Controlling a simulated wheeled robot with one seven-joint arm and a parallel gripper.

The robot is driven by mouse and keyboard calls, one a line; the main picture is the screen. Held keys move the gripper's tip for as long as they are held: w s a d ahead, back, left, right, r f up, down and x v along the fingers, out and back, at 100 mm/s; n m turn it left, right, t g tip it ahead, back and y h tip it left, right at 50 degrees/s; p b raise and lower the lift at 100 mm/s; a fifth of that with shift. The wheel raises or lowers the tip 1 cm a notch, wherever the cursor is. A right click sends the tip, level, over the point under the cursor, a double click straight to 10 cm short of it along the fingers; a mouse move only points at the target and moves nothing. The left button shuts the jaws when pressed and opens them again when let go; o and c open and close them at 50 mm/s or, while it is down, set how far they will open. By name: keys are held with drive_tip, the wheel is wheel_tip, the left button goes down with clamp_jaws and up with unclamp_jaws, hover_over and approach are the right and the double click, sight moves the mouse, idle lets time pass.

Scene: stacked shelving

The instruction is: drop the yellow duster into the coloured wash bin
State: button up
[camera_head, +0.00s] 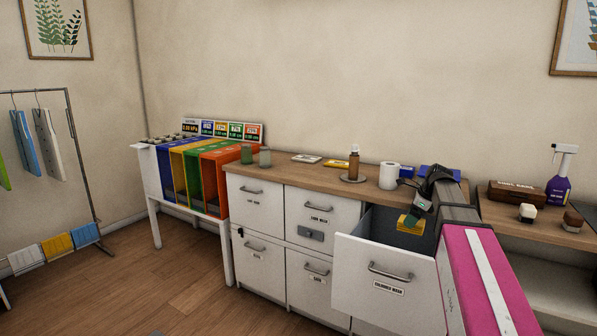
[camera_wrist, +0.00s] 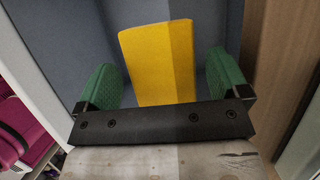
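The coloured wash bin (camera_head: 385,283) is a white drawer with a dark handle and a "coloured wash" label, pulled open to show a grey inside. My gripper (camera_head: 415,212) is over its opening. In the wrist view, the green fingers of my gripper (camera_wrist: 164,82) stand apart, with a gap on each side of the yellow duster (camera_wrist: 157,60). The duster shows between and beyond the fingers against the grey inside of the bin. In the head view the duster (camera_head: 410,225) is a small yellow patch below the gripper. I cannot tell whether it rests on the bin's floor.
A wooden counter (camera_head: 295,167) behind the drawer holds a brown bottle (camera_head: 354,163), a paper roll (camera_head: 389,176) and small items. Coloured bins (camera_head: 215,185) stand left. A purple spray bottle (camera_head: 559,180) stands right.

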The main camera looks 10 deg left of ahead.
drive_tip(key=v, duration=1)
drive_tip(key=shift+r, duration=0.4)
drive_tip(key=shift+s+d, duration=0.1)
drive_tip(key=shift+s, duration=0.05)
